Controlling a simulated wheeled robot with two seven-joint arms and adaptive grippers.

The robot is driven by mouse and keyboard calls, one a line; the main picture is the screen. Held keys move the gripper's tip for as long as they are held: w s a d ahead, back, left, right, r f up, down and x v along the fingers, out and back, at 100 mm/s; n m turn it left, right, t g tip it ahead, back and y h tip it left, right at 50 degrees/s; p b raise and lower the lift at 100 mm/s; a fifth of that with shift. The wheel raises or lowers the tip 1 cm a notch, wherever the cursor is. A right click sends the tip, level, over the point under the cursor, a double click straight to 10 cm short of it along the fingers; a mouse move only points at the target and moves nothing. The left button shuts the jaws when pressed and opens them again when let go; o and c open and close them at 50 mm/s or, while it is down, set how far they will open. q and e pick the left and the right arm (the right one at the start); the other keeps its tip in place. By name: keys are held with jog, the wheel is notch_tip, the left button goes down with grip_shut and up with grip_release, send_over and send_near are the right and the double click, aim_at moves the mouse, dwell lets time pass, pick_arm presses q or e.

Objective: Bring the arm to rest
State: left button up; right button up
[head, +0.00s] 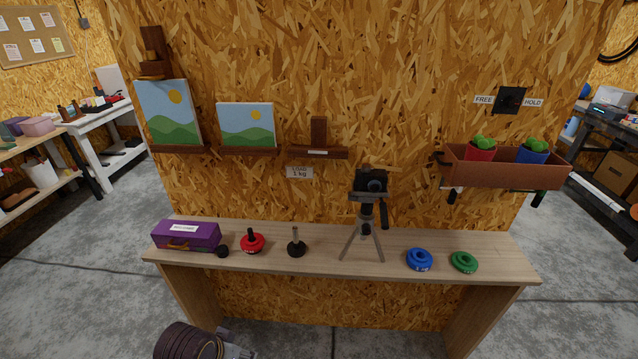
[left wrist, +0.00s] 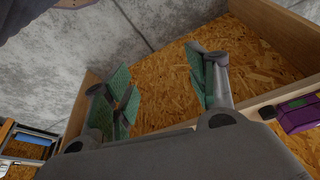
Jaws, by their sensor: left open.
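My left gripper (left wrist: 160,82) shows in the left wrist view, its green-padded fingers spread apart with nothing between them. Behind the fingers are the chipboard panel under the bench and the grey floor. In the head view, part of my left arm shows at the bottom edge, low in front of the wooden bench (head: 330,265) and apart from it. The fingers cannot be made out there. My right arm and gripper are in neither view.
On the bench are a purple box (head: 186,237), a red weight (head: 252,243), a black post (head: 296,247), a camera on a tripod (head: 368,190), a blue ring (head: 419,259) and a green ring (head: 464,262). A planter (head: 506,168) hangs on the wall.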

pick_arm(q)
jog(key=s+a+f+n+g, duration=0.1)
jog(key=s+f, duration=0.1)
jog(key=f, duration=1.4)
jog(key=s+a+f, duration=0.2)
jog(key=s+f, duration=0.1)
jog(key=f, duration=1.4)
jog(key=s+a+f, duration=0.1)
jog(key=s+f, duration=0.9)
jog(key=s, duration=0.1)
jog(key=s+a+f+g+y, duration=0.1)
jog(key=s+a+f, duration=0.1)
jog(key=s+f, duration=0.8)
jog(key=shift+s+a+g, duration=0.25)
jog(key=shift+s+g, duration=0.05)
jog(key=shift+s, duration=0.3)
